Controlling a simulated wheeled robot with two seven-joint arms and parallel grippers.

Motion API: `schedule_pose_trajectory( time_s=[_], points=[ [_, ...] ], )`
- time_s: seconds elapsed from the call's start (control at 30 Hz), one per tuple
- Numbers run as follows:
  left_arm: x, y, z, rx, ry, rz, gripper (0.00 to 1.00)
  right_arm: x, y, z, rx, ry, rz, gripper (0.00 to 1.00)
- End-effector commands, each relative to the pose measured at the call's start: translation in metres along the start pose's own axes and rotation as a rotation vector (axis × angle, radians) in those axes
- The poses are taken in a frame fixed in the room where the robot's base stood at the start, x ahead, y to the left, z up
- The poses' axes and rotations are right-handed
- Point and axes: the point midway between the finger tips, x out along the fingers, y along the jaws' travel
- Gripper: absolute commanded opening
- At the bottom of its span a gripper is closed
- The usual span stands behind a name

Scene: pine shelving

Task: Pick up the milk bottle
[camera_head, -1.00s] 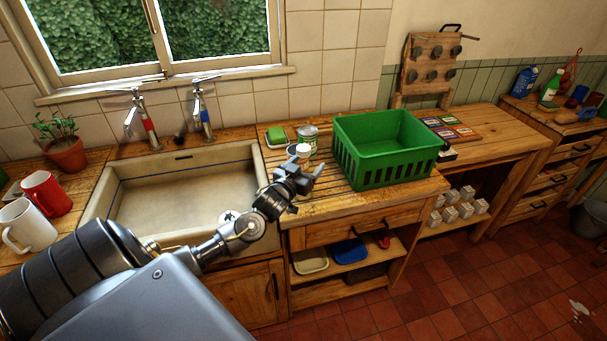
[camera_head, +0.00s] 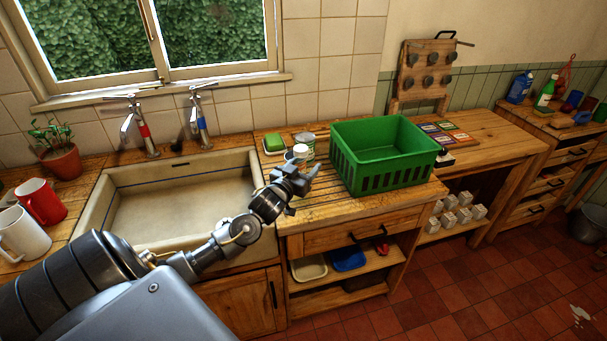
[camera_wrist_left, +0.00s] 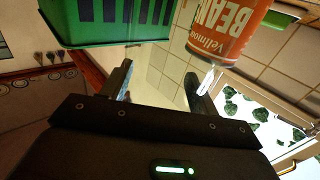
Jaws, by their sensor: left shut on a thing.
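The milk bottle shows in the head view only as a small white top (camera_head: 300,150) on the worktop, just behind my left gripper (camera_head: 301,174). The rest of it is hidden by the gripper. My left gripper is shut on the bottle. In the wrist view its two dark fingers (camera_wrist_left: 161,82) stand apart with a pale area between them, and the bottle's outline is hard to make out there. My right gripper is not in view.
A green crate (camera_head: 383,158) stands close right of the gripper; it also shows in the wrist view (camera_wrist_left: 115,35). A beans can (camera_wrist_left: 227,28) stands close by, behind the bottle. A green sponge (camera_head: 274,142) and the sink (camera_head: 104,212) lie left.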

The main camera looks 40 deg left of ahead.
Motion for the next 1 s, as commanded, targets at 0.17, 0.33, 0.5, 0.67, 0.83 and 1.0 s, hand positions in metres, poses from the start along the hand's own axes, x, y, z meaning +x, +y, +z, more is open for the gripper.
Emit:
schedule_pose_trajectory(
  time_s=[0.17, 0.33, 0.5, 0.67, 0.83, 1.0],
  points=[
    [-0.021, -0.010, -0.038, 0.005, 0.007, 0.002, 0.30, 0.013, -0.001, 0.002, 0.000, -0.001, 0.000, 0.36],
    [-0.055, -0.026, -0.075, 0.008, 0.002, 0.002, 0.30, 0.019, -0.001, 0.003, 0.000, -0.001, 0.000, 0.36],
    [-0.092, -0.044, -0.092, 0.006, -0.001, 0.002, 0.30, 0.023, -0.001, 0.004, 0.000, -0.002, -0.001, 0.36],
    [-0.112, -0.054, -0.104, 0.002, -0.001, 0.001, 0.30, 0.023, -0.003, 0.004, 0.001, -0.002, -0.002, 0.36],
    [-0.122, -0.059, -0.110, 0.001, 0.001, 0.000, 0.30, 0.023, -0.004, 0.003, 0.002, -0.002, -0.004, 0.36],
    [-0.126, -0.061, -0.112, 0.000, 0.002, 0.000, 0.30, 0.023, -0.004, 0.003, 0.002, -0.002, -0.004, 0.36]
  ],
)
